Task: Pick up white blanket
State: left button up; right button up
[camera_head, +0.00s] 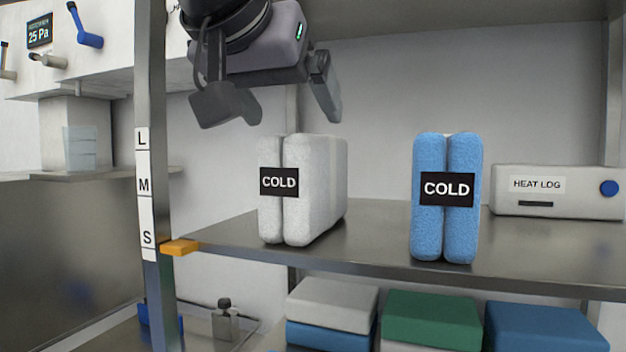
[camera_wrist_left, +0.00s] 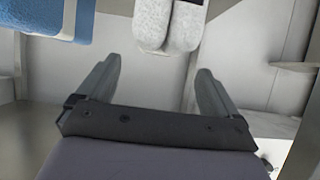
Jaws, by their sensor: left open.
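The white blanket (camera_head: 315,190) stands upright and folded on the metal shelf, with a black COLD label on its front. My left gripper (camera_head: 290,112) is open and empty above it, apart from it, in the head view. In the left wrist view the white blanket (camera_wrist_left: 170,25) shows at the top, beyond the two spread fingers of the left gripper (camera_wrist_left: 148,82), with nothing between them. My right gripper is not in view.
A blue blanket (camera_head: 445,195) with a COLD label stands to the right on the same shelf (camera_head: 375,235). A HEAT LOG box (camera_head: 555,205) is at the far right. A metal post (camera_head: 153,100) stands left. Folded cloths (camera_head: 432,318) lie below.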

pick_arm(q)
jog(key=shift+p+x, duration=0.5)
jog(key=shift+x, duration=2.25)
jog(key=c, duration=1.3)
jog(key=shift+r, duration=0.1)
jog(key=c, duration=0.4)
jog(key=shift+r, duration=0.1)
